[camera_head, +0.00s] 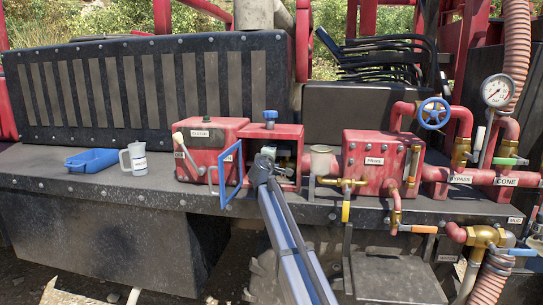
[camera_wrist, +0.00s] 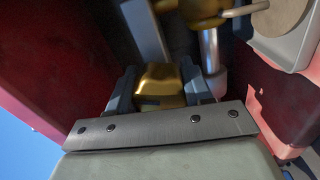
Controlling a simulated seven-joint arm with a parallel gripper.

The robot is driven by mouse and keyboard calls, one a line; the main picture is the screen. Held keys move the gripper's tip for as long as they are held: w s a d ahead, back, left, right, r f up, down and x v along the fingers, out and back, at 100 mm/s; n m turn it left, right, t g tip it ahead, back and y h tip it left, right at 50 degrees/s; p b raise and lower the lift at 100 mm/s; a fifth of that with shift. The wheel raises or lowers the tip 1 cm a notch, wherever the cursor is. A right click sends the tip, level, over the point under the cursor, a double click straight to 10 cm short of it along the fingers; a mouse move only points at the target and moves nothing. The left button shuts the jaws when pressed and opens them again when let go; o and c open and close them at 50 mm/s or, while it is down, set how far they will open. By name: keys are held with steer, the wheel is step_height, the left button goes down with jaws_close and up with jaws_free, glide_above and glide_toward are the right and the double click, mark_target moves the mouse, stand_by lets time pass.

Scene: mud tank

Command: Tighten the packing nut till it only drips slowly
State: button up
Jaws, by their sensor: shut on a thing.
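The brass packing nut (camera_wrist: 158,86) sits between the two dark fingers of my gripper (camera_wrist: 156,78) in the wrist view. The fingers are shut on its sides. A silver rod (camera_wrist: 209,50) and another brass part (camera_wrist: 205,12) are just beyond it. In the head view my gripper (camera_head: 266,158) reaches into the open front of a red box (camera_head: 285,132) with a blue knob (camera_head: 270,115) on top. The nut is hidden there by my gripper and arm. No drip or water can be made out.
A blue-framed door (camera_head: 231,178) stands open left of my gripper. A red box with a lever (camera_head: 215,137), a measuring jug (camera_head: 137,160) and a blue tray (camera_head: 91,160) are farther left. A cup (camera_head: 321,160) and the PRIME box (camera_head: 375,160) are close on the right.

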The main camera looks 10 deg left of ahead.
steer(key=shift+c, duration=1)
steer(key=shift+d+m, duration=0.1)
steer(key=shift+m, duration=0.2)
steer(key=shift+m, duration=0.5)
steer(key=o, duration=1)
steer(key=shift+o, duration=0.2)
steer(key=shift+s, duration=0.1)
